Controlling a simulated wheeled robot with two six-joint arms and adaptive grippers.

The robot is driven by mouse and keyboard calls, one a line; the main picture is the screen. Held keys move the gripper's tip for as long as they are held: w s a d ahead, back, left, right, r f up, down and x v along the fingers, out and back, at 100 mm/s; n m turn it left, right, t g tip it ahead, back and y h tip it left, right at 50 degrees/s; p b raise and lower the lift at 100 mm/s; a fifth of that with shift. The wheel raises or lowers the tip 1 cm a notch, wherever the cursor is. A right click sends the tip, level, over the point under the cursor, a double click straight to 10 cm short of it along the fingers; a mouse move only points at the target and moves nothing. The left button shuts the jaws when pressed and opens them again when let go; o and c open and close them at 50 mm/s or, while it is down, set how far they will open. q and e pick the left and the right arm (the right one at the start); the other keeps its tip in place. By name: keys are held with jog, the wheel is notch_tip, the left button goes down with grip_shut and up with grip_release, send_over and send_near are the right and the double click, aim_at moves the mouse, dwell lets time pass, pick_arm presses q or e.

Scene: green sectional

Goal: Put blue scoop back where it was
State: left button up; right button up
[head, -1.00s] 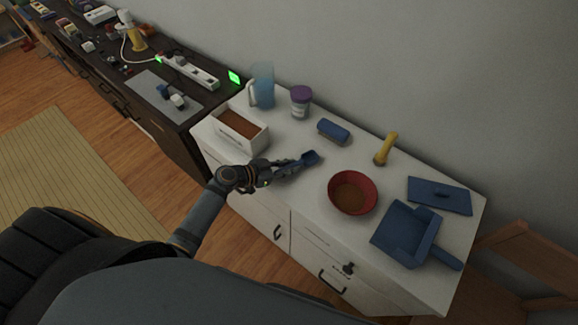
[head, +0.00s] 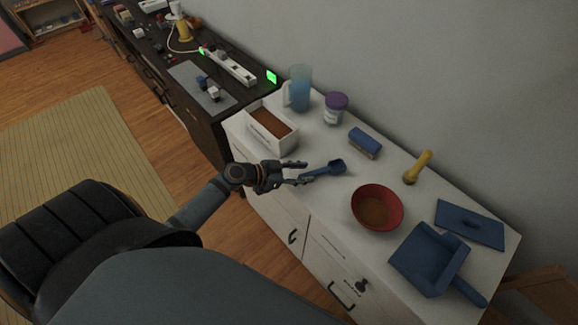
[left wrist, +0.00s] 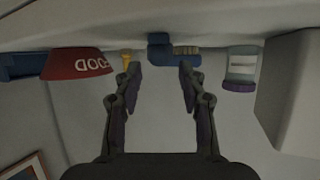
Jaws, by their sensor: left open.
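The blue scoop (head: 336,166) lies on the white cabinet top (head: 310,213), between the white bin and the red bowl. Its handle points left toward my left gripper (head: 304,173). The left gripper is open, its fingers spread at the handle end; whether they touch the handle I cannot tell. In the left wrist view the picture is upside down, and the open fingers (left wrist: 160,72) have nothing clearly between them. A blue shape (left wrist: 160,55) shows beyond the fingertips; I cannot tell scoop from brush there. My right gripper is not in view.
A white bin (head: 285,143) with brown contents stands left of the scoop. A red bowl (head: 395,222) is to its right. Behind are a pitcher (head: 299,92), a purple-lidded jar (head: 335,110), a blue brush (head: 364,141) and a yellow object (head: 418,168). A blue dustpan (head: 428,262) lies far right.

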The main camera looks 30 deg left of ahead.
pick_arm(q)
jog(key=v, duration=0.7)
jog(key=shift+s+a, duration=0.1)
jog(key=s+d+f+g+y, duration=0.25)
jog(key=s+d+g, duration=0.25)
jog(key=s+d, duration=0.35)
jog(key=s+a+r+n+g+y, duration=0.1)
jog(key=s+a+n+y, duration=0.2)
jog(key=a+n+y, duration=0.5)
jog(key=s+a+f+g, duration=0.1)
jog(key=a+f, duration=0.1)
jog(key=f, duration=1)
jog(key=s+a+f+g, duration=0.1)
jog(key=a+f, duration=0.1)
jog(key=f, duration=1)
jog(key=s+a+f, duration=0.1)
jog(key=s+f, duration=1.7)
jog(key=s, duration=0.1)
jog(key=shift+f+g+h, duration=0.3)
jog(key=shift+g+h, duration=0.05)
jog(key=shift+g, duration=0.05)
